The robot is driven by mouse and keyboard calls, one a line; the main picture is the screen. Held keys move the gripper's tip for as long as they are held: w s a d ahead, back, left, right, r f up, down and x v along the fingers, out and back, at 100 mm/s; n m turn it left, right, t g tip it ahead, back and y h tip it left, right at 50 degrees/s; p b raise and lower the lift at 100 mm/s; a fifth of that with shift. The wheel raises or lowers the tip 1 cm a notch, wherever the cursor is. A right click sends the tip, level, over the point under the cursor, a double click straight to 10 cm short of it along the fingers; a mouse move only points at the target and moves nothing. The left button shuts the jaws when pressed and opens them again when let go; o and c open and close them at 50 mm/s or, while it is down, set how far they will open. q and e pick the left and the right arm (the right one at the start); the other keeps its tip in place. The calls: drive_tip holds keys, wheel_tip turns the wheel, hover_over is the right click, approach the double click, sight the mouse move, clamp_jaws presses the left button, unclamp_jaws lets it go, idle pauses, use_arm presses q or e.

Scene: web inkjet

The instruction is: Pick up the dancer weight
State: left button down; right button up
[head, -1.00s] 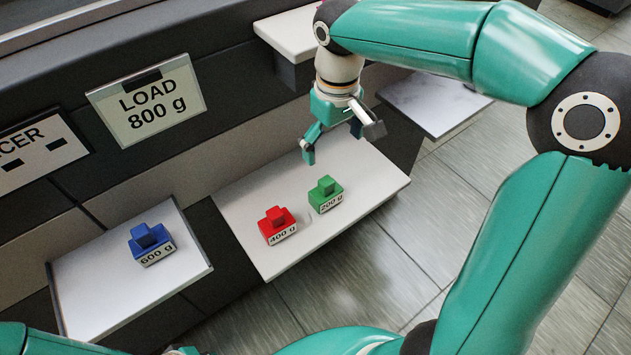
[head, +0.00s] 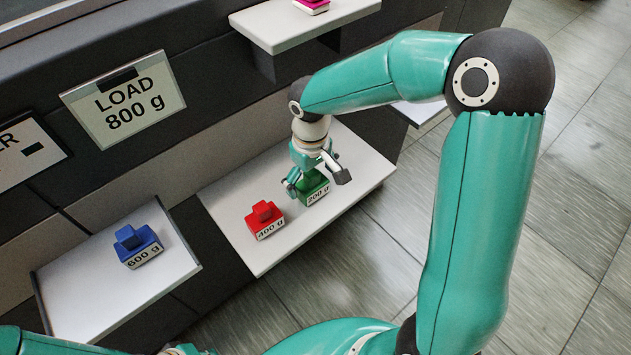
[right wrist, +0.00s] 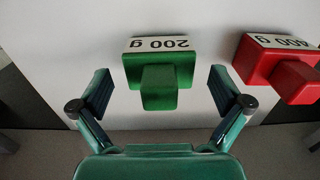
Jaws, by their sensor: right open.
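The green 200 g weight (head: 315,193) stands on the middle white shelf, with its label facing the front. The red 400 g weight (head: 265,219) stands just left of it. The blue 600 g weight (head: 138,246) stands on the left shelf. My right gripper (head: 317,179) is open, close above the green weight. In the right wrist view the green weight (right wrist: 160,65) lies between the two spread fingers (right wrist: 158,92), with a gap on each side. The red weight (right wrist: 279,66) is beyond the right finger there. My left gripper does not show.
A sign (head: 125,101) reads "LOAD 800 g". The middle shelf (head: 237,188) and the left shelf (head: 80,295) have bare room. A higher shelf (head: 310,32) carries a pink object (head: 312,5). Tiled floor lies at the right.

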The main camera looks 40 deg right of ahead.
wheel_tip(320, 180, down, 2)
drive_tip(key=shift+f, duration=0.1)
drive_tip(key=c, duration=1.6)
